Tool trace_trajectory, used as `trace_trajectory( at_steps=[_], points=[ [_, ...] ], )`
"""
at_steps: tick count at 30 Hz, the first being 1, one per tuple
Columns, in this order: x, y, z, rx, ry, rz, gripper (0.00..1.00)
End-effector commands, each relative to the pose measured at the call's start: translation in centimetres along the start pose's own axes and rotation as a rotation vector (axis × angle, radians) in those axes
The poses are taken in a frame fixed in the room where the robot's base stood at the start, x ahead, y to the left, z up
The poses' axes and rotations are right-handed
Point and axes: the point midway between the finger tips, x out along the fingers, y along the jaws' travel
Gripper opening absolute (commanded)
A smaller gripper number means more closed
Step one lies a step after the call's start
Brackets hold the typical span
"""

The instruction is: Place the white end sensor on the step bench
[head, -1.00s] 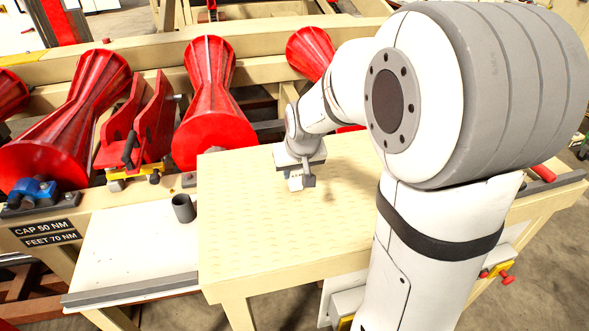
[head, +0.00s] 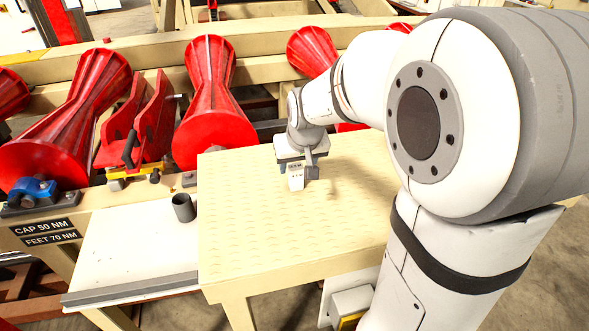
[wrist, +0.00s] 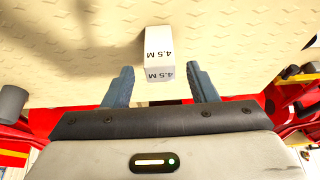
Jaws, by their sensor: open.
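The white end sensor (head: 296,180) is a small white block on the textured cream top of the step bench (head: 250,225), near its back edge. My gripper (head: 304,173) is above the bench top at the sensor. In the wrist view my gripper (wrist: 161,78) has its two grey fingers apart, with a gap on each side of the sensor's near end. The sensor's underside is hidden.
A dark grey cup (head: 183,208) stands on a lower white surface (head: 130,245) left of the bench. Red rollers (head: 208,105) and a red bracket (head: 140,125) line the back. The bench top's front and left are clear.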

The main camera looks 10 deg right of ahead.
Motion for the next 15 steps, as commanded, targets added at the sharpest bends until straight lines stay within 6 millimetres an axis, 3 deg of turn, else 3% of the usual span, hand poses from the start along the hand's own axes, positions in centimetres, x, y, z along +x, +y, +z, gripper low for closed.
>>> trace_trajectory(
  at_steps=[3,9,15],
  points=[
    [-2.9,0.0,-0.1,0.000,0.007,0.000,0.52],
    [-6.8,0.0,0.0,0.001,0.004,0.001,0.52],
    [-8.8,0.1,0.2,0.001,0.000,0.001,0.52]
  ],
)
